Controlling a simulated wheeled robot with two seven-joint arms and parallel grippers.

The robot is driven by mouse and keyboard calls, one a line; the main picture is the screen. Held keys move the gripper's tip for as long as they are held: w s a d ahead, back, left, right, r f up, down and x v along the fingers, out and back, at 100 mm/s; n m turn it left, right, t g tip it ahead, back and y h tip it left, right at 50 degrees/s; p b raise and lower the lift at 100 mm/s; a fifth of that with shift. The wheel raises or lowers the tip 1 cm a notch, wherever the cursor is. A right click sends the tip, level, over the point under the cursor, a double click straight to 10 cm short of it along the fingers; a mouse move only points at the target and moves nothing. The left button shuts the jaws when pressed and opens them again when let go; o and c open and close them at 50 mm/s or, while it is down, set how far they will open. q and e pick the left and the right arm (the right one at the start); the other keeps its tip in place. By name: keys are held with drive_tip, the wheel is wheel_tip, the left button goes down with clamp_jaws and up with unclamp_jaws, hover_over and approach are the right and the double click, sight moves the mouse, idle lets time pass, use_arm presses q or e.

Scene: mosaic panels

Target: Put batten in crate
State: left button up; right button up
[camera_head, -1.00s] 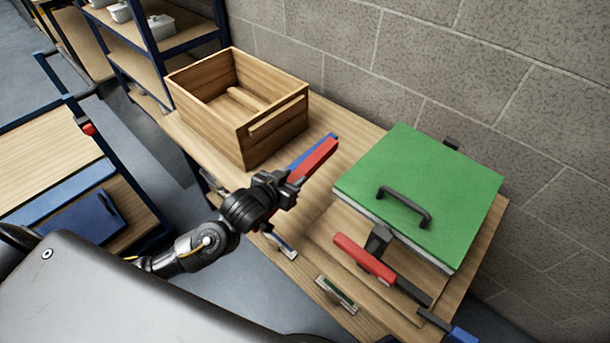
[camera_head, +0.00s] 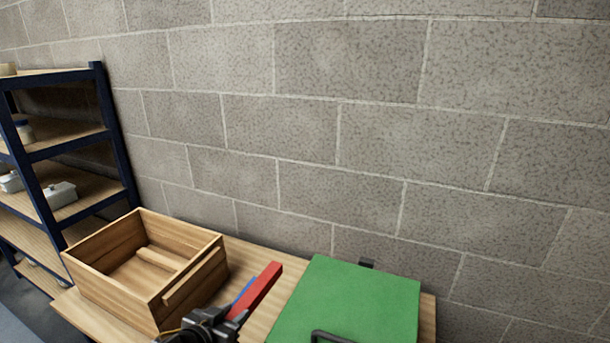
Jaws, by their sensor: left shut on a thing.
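The crate (camera_head: 107,291) is an open-topped box of light wood on the table at lower left. A short wooden piece lies inside it, and a pale strip runs along its right wall. My left gripper (camera_head: 222,318) is at the bottom edge, just right of the crate. It is shut on a straight bar (camera_head: 258,290), red with blue along its far side, which looks like the batten. The bar points up and right, outside the crate. Its gripped end is hidden by the jaws. My right gripper is not in view.
A green panel (camera_head: 350,298) with a dark handle lies on the table (camera_head: 246,256) right of the bar. A grey block wall (camera_head: 350,130) stands behind. A blue-framed shelf (camera_head: 115,135) with small white containers is at left.

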use_arm(q)
drive_tip(key=s+d+r+m+g+h+b, duration=0.1)
drive_tip(key=s+d+r+m+h+b, duration=0.1)
drive_tip(key=s+d, duration=0.6)
drive_tip(key=shift+s+d+r+b, duration=0.4)
drive_tip(key=shift+d+r+b, duration=0.15)
drive_tip(key=shift+d, duration=0.55)
